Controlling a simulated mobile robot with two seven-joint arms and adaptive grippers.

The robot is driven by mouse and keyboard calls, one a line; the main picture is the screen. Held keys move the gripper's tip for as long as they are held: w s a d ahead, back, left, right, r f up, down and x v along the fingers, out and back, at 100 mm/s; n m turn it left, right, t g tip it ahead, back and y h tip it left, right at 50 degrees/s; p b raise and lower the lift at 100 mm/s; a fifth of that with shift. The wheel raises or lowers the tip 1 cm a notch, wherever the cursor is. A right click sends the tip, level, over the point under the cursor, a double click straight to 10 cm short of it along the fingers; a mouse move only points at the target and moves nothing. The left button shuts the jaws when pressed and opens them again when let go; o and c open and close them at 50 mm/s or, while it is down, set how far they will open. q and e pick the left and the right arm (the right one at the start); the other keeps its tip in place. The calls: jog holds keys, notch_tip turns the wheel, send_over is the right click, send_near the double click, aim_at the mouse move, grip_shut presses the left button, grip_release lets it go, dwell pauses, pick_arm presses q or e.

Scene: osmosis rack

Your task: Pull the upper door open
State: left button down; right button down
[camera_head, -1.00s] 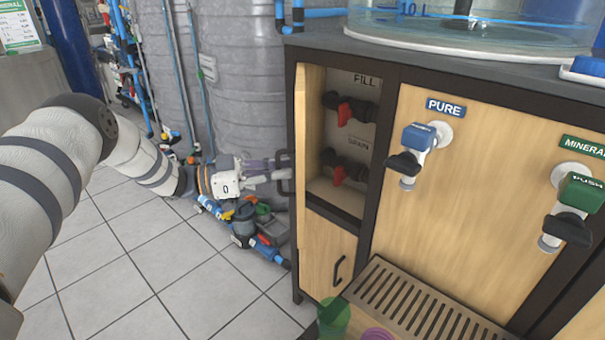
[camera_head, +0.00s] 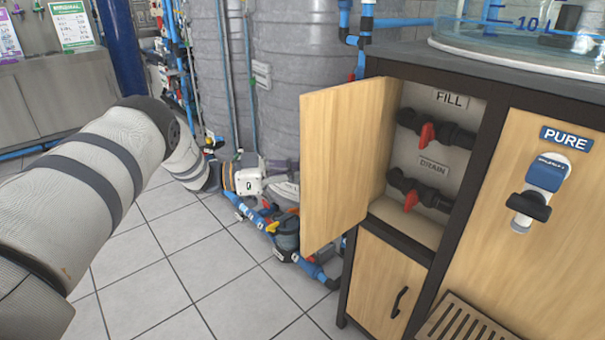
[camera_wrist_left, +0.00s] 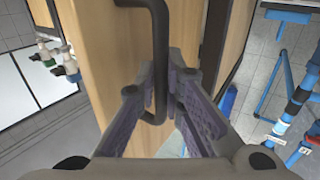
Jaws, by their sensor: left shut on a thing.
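The wooden upper door (camera_head: 345,150) is swung outward to the left from the cabinet. The opening beside it shows two red-handled valves under the labels FILL and DRAIN. In the left wrist view, the door's dark bar handle (camera_wrist_left: 160,45) runs between the fingers of my left gripper (camera_wrist_left: 163,80), which is shut on it. In the head view, the white body of my left gripper (camera_head: 280,170) is just left of the door, and the door hides its fingertips. My right gripper is not in view.
The lower door (camera_head: 380,285) is shut, with its own black handle. A blue-and-black PURE tap (camera_head: 535,190) juts from the front panel. Blue pipes and a pump (camera_head: 287,232) stand on the floor beside the cabinet. Tiled floor lies clear at lower left.

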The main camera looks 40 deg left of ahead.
pick_arm(q)
jog(key=shift+w+a, duration=0.15)
jog(key=shift+a, duration=0.15)
jog(key=c, duration=1.7)
grip_release()
jog(key=v, duration=1.2)
